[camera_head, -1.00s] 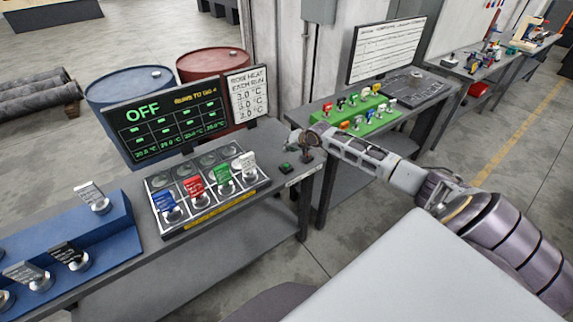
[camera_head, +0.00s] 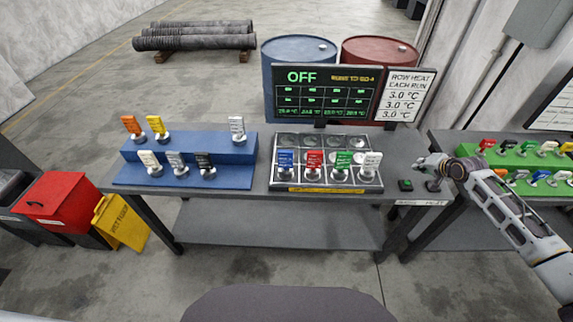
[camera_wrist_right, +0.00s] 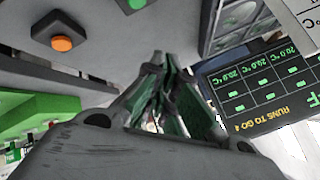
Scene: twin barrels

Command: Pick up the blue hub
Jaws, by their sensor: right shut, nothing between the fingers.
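A hub with a blue tag (camera_head: 286,160) stands upright at the left end of the front row of the metal tray (camera_head: 326,189) on the middle table. Red-, green- and white-tagged hubs (camera_head: 313,160) stand to its right in the same row. Another blue-tagged piece (camera_head: 540,176) stands on the green rack at the right. My right gripper (camera_head: 427,163) is right of the tray, near a small box with a green button, well apart from the blue hub on the tray. Its fingers are together and empty in the wrist view (camera_wrist_right: 158,62). My left gripper is out of view.
A blue stepped rack (camera_head: 238,176) with several tagged pieces stands left of the tray. The OFF display (camera_head: 327,92) and a row-heat sign (camera_head: 404,95) stand behind the tray. The green-button box (camera_head: 405,184) sits beside my right gripper. Blue and red barrels (camera_head: 380,50) stand behind the table.

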